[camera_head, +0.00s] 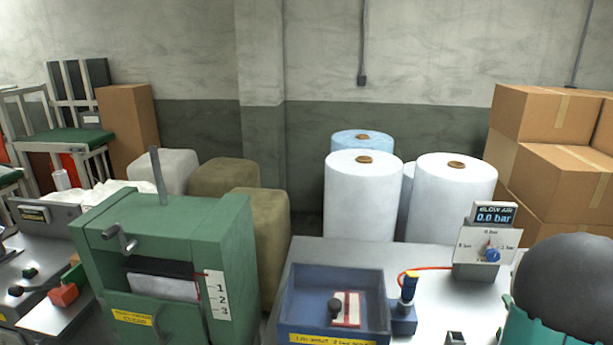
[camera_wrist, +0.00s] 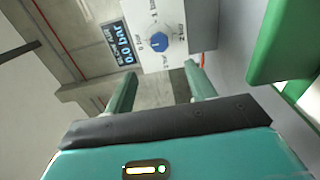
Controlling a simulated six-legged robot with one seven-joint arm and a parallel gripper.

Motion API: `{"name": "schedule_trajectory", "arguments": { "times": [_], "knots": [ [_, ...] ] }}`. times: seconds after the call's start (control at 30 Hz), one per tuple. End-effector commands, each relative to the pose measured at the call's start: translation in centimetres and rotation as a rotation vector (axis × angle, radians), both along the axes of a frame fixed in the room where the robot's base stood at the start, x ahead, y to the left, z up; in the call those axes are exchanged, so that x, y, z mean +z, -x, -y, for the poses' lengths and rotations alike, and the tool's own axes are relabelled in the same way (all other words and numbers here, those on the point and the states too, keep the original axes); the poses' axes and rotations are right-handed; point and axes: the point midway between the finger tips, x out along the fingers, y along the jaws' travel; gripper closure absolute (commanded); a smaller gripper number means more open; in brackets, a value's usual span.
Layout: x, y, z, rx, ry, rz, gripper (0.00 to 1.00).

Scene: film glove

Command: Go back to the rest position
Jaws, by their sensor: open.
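My gripper (camera_wrist: 161,68) shows in the wrist view with its two green fingers apart and nothing between them. Ahead of the fingertips is the blow air box (camera_wrist: 178,20) with a blue knob (camera_wrist: 159,44) and a display (camera_wrist: 125,50) reading 0.0 bar. The fingers look apart from the knob, but the exact gap is hard to judge. In the head view the same box (camera_head: 475,262) stands on the right of the metal table, its blue knob (camera_head: 492,255) facing front. I cannot make out my fingertips in the head view.
A blue tray (camera_head: 290,290) holds a small red-and-white piece (camera_head: 346,309). A blue nozzle stand (camera_head: 403,318) with a red hose is beside it. A green machine (camera_head: 170,235) with a crank stands left. White film rolls (camera_head: 362,200) and cardboard boxes (camera_head: 548,118) are behind.

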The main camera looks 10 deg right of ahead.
Motion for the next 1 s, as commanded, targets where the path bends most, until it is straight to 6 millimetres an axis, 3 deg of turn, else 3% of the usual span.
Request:
{"name": "schedule_trajectory", "arguments": {
  "times": [0.17, 0.27, 0.4, 0.57, 0.77, 0.87, 1.0],
  "knots": [
    [1.9, -1.9, -1.6, -0.041, -0.102, -0.007, 0.45],
    [3.6, -3.5, -3.8, -0.089, -0.234, -0.016, 0.45],
    [5.7, -4.7, -8.1, -0.165, -0.462, -0.040, 0.45],
    [7.2, -4.5, -14.4, -0.241, -0.731, -0.090, 0.45],
    [8.1, -1.5, -23.8, -0.335, -1.053, -0.202, 0.45],
    [8.2, 1.2, -28.7, -0.388, -1.196, -0.283, 0.45],
    [8.0, 6.1, -35.2, -0.474, -1.362, -0.417, 0.45]
  ]
}}
